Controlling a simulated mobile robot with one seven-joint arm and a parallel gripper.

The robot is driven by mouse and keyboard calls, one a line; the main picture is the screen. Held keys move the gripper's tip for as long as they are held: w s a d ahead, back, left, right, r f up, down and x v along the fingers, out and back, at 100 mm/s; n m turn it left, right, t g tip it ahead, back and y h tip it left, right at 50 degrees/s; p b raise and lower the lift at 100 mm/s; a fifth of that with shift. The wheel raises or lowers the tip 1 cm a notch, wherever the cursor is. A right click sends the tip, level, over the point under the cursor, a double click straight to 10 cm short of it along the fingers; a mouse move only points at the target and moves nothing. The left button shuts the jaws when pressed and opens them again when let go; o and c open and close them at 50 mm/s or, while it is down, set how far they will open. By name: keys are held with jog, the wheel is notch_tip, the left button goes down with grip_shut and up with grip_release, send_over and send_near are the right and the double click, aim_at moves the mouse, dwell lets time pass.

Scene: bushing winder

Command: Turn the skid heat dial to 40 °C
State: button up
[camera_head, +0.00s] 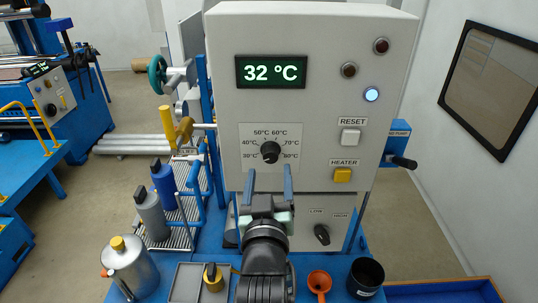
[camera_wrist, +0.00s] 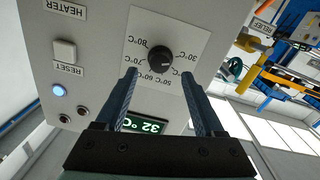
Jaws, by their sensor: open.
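The heat dial (camera_head: 271,152) is a black round knob on a white scale plate with temperature labels, on the front of the grey control box. It also shows in the upside-down wrist view (camera_wrist: 160,59). A small pale mark shows on the knob's side toward the low-temperature labels; I cannot tell its exact setting. The display (camera_head: 271,71) reads 32 °C. My gripper (camera_head: 270,178) is open and empty, its two blue fingers pointing at the panel just below the dial. In the wrist view its fingertips (camera_wrist: 159,76) lie either side of the dial, apart from it.
A white RESET button (camera_head: 350,137) and a yellow HEATER button (camera_head: 343,175) sit right of the dial. A yellow-handled RELIEF valve (camera_head: 180,130) stands to the left. A second black knob (camera_head: 322,235) is on the lower panel. Cans, a funnel and a black cup (camera_head: 366,277) stand below.

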aim_at(270, 158)
jog(key=shift+w+d+p, duration=0.1)
jog(key=shift+w+p, duration=0.5)
jog(key=shift+w, duration=1.8)
grip_shut()
